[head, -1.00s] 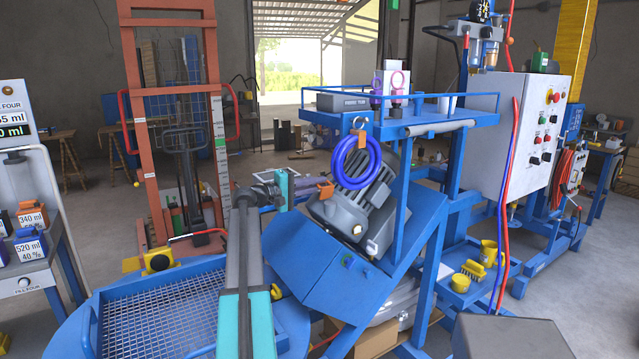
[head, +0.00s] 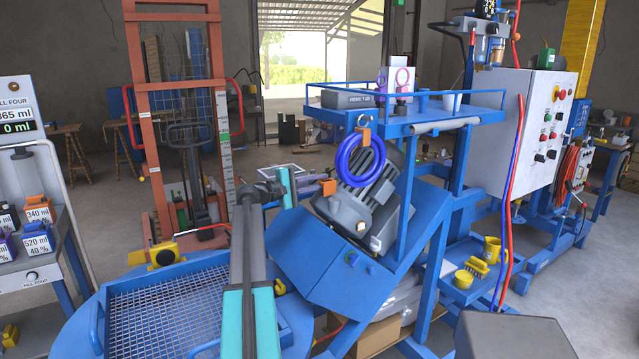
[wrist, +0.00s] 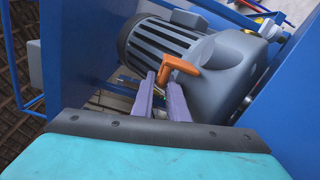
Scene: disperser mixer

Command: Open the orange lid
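An orange elbow-shaped piece (head: 327,187) shows beside the grey motor of the mixer, in front of my gripper. In the wrist view the orange piece (wrist: 184,68) lies against the motor housing, just beyond my fingertips. I cannot tell from its shape whether it is the lid or a handle of it. My gripper (wrist: 160,90) has two purple fingers with a gap between them. One end of the orange piece is close to that gap; I cannot tell if they touch. In the head view my gripper (head: 306,189) is small, left of the orange piece.
The grey motor (head: 365,200) sits on a tilted blue housing (head: 320,265). A blue hose coil (head: 360,162) hangs above it under a blue shelf (head: 430,125). A mesh-topped blue table (head: 160,310) is at front left.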

